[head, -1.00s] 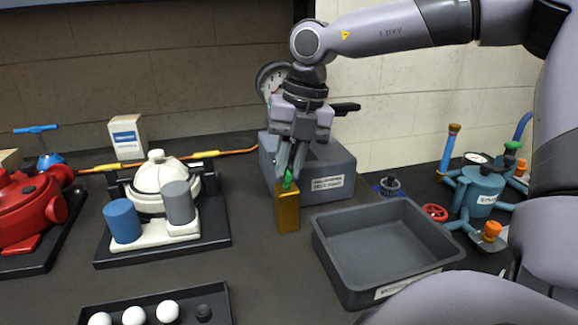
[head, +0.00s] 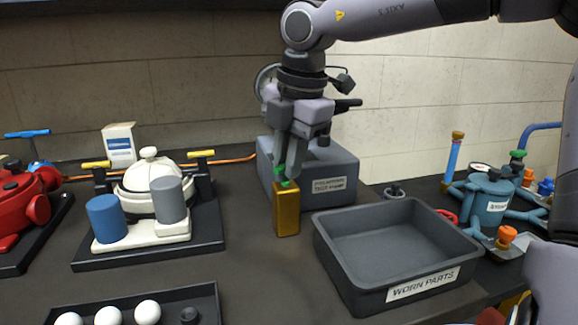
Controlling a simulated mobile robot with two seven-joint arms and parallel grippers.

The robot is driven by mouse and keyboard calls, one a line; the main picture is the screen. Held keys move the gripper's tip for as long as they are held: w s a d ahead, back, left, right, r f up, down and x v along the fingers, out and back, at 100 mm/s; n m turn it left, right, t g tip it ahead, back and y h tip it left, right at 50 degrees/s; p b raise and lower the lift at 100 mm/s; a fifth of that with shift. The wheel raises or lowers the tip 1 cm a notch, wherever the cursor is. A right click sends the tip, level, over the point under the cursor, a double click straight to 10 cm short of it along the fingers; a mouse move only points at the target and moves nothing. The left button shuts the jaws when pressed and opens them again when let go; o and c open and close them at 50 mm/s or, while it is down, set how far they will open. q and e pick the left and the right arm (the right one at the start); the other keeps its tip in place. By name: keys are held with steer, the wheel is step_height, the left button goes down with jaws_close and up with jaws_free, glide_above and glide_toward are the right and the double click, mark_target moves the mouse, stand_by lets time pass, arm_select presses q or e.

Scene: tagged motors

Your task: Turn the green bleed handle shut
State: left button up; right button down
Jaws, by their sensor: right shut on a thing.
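The green bleed handle (head: 286,184) sits on top of an upright brass block (head: 287,212) in front of the grey test stand (head: 335,180). My right gripper (head: 285,172) points down from above and is shut on the handle; its fingers hide part of it. The handle's exact angle is hard to tell. My left gripper is not in view.
A grey worn parts tray (head: 350,275) stands just right of the block, empty. A white motor (head: 152,182) on a black base is to the left, with a tray of white balls (head: 147,312) in front. A blue pump assembly (head: 485,200) is at the right.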

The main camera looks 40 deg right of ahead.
steer(key=m+b, duration=0.1)
steer(key=m, duration=0.2)
steer(key=shift+a+h, duration=0.1)
steer(key=shift+h, duration=0.2)
steer(key=shift+m+b, duration=0.35)
steer(key=shift+m, duration=1.15)
steer(key=c, duration=1.1)
jaws_free()
steer(key=shift+r, duration=0.1)
